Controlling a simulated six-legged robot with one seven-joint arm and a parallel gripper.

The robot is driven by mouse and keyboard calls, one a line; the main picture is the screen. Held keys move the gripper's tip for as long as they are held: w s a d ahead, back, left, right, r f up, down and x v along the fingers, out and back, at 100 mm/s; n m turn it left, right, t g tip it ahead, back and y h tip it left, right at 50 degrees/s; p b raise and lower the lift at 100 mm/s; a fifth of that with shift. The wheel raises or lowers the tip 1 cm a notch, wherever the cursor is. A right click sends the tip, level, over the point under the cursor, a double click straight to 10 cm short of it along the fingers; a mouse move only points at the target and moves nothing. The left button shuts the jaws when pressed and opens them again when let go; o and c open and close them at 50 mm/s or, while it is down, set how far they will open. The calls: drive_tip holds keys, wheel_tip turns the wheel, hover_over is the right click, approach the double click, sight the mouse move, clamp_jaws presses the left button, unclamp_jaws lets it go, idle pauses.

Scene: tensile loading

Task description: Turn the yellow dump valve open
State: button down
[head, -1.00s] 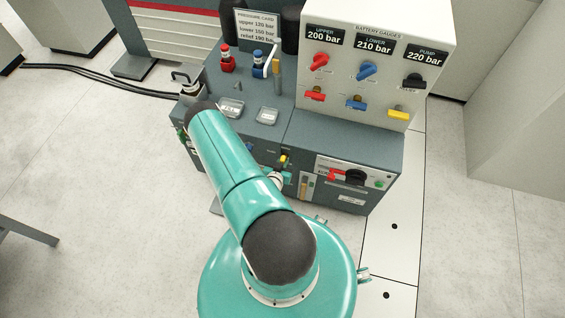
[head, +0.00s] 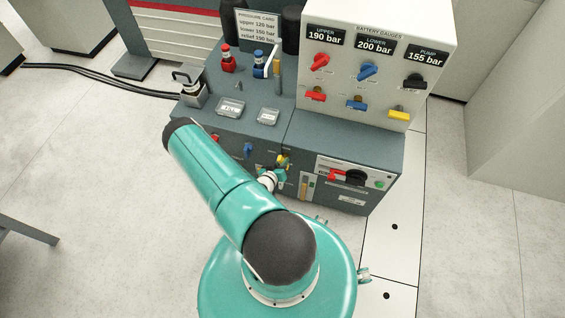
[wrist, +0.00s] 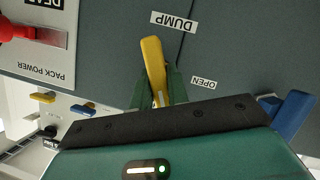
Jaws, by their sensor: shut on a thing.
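The yellow dump valve handle (wrist: 152,60) shows large in the wrist view, beside an upside-down DUMP label (wrist: 174,21). An upside-down OPEN label (wrist: 203,82) lies to its right. The handle's free end leans slightly left of straight up in that view. My gripper (wrist: 158,88) is shut on the handle, one green finger on each side; the handle's lower part is partly hidden between them. In the head view the yellow handle (head: 283,160) is small on the cabinet front, with my gripper (head: 279,172) at it.
The gauges read upper 190 bar (head: 323,35), lower 200 bar (head: 374,45) and pump 155 bar (head: 427,56). A blue handle (wrist: 293,114) stands close right of my gripper in the wrist view. A red knob (wrist: 14,30) sits at upper left. Open floor lies left.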

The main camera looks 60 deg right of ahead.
drive_tip(key=n+g, duration=0.1)
drive_tip(key=n, duration=0.1)
drive_tip(key=n+g+h, duration=0.1)
drive_tip(key=n, duration=0.1)
drive_tip(key=shift+w+a+f+n+g, duration=0.1)
drive_tip(key=shift+w+f+n+g, duration=0.1)
drive_tip(key=shift+n+g, duration=0.1)
drive_tip(key=n+h, duration=0.1)
drive_tip(key=n, duration=0.1)
drive_tip(key=n+g+h, duration=0.1)
drive_tip(key=n, duration=0.2)
drive_tip(key=shift+f+g, duration=0.2)
drive_tip(key=shift+g, duration=0.1)
drive_tip(key=shift+h, duration=0.3)
drive_tip(key=c, duration=1.4)
unclamp_jaws()
drive_tip(key=shift+o, duration=0.2)
drive_tip(key=v, duration=1.3)
drive_tip(key=shift+a, duration=0.4)
drive_tip(key=shift+r, duration=0.1)
